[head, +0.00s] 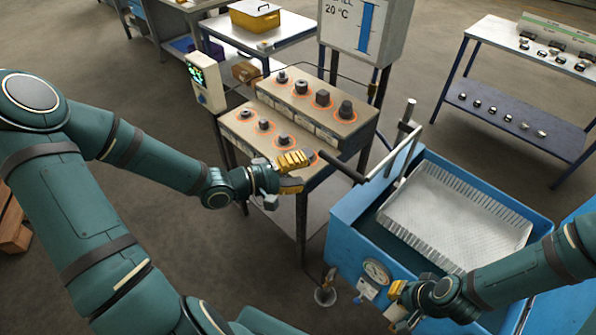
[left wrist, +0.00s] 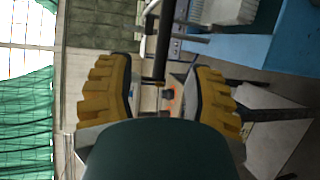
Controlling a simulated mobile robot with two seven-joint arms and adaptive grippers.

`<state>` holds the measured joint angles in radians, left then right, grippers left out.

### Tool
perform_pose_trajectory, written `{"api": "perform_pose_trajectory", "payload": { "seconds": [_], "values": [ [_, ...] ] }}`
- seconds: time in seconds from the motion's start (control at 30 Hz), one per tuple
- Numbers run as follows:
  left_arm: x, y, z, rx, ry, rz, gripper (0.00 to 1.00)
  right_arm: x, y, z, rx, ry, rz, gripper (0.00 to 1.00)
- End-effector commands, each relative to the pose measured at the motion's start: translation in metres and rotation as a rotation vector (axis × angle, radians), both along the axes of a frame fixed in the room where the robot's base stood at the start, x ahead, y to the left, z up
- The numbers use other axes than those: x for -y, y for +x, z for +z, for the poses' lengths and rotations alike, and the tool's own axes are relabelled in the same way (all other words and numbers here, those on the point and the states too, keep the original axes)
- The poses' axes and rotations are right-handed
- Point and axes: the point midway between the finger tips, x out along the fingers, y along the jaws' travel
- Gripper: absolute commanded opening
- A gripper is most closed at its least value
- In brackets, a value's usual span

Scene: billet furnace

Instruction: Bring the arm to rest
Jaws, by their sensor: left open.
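My left gripper (head: 296,172) is in the middle of the head view, in front of the near right corner of the small stepped stand (head: 285,130). Its yellow fingers are open, with nothing held between them. In the left wrist view the open fingers (left wrist: 162,95) frame a dark bar (left wrist: 166,40) and part of the stand behind. I cannot tell whether the gripper touches the bar. My right gripper (head: 398,305) is at the bottom right, by the front of the blue tank; its fingers are only partly seen.
The blue tank (head: 345,255) holds a pale perforated basket (head: 460,220) and has a dark-ended lever (head: 342,167). Several dark metal parts sit on the stand. A display board (head: 365,30) stands behind. A shelf table (head: 520,110) is at right.

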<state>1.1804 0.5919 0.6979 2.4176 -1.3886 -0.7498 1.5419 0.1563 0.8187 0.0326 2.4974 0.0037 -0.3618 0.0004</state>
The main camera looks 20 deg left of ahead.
Motion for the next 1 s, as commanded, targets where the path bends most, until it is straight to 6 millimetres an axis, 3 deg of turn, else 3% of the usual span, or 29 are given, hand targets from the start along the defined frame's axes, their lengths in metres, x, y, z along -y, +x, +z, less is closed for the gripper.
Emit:
{"api": "perform_pose_trajectory", "payload": {
  "seconds": [0.67, 0.83, 1.0],
  "values": [
    [0.000, -0.002, -0.004, -0.004, 0.009, 0.000, 0.52, 0.000, 0.000, -0.002, -0.001, 0.000, 0.000, 0.00],
    [0.023, 0.004, -0.046, -0.039, 0.101, -0.001, 0.52, -0.001, -0.001, -0.018, -0.003, -0.001, 0.002, 0.00],
    [0.059, -0.002, -0.118, -0.121, 0.300, -0.055, 0.52, -0.002, -0.002, -0.040, -0.006, -0.003, 0.005, 0.00]
  ]
}}
